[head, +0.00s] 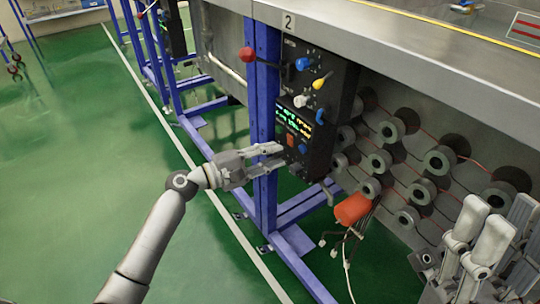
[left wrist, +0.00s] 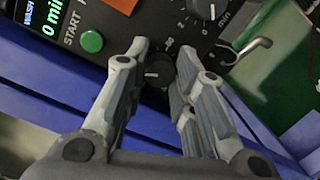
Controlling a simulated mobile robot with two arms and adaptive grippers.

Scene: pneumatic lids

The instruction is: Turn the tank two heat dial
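A black control box (head: 318,75) hangs from a blue post below the tank edge marked 2 (head: 289,22). In the left wrist view, a small round black dial (left wrist: 158,69) with a light mark sits low on the box's panel (left wrist: 115,28). My left gripper (left wrist: 162,58) has its fingers spread on both sides of this dial, with a gap visible on the left side. Whether the fingers touch it is unclear. In the head view the left gripper (head: 282,156) covers the panel's lower part. My right gripper (head: 497,215) is empty at the lower right, its fingers apart.
A second numbered dial marked min (left wrist: 208,7) and a green START button (left wrist: 92,41) are near the fingers. The panel has several coloured knobs and a lit display (head: 294,122). An orange cylinder (head: 352,208) hangs below. Green floor (head: 80,180) is free at left.

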